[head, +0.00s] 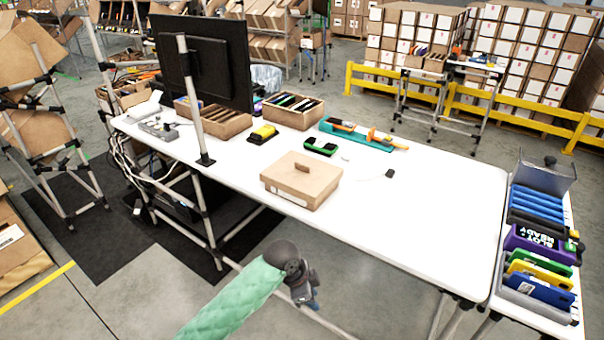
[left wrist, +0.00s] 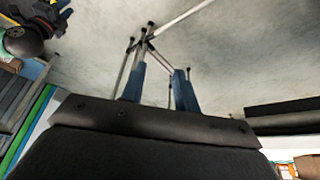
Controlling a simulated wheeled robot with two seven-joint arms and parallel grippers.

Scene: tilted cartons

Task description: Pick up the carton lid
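The carton lid (head: 301,174) is a flat, light-brown cardboard square with a small raised grip on top. It sits on a low brown carton (head: 300,198) near the front edge of the white table; I cannot tell how tightly it fits. My left gripper (head: 313,300) is in front of the table, below and apart from the carton in the picture. In the left wrist view its two blue fingers (left wrist: 158,90) are spread with nothing between them. The carton does not clearly show in that view.
A black monitor (head: 205,60) and a thin post stand left of the carton. A green holder (head: 320,147), a yellow-black device (head: 262,134) and a teal tray (head: 356,136) lie behind it. The table (head: 430,210) is mostly clear to its right, up to a rack of colored items (head: 540,235).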

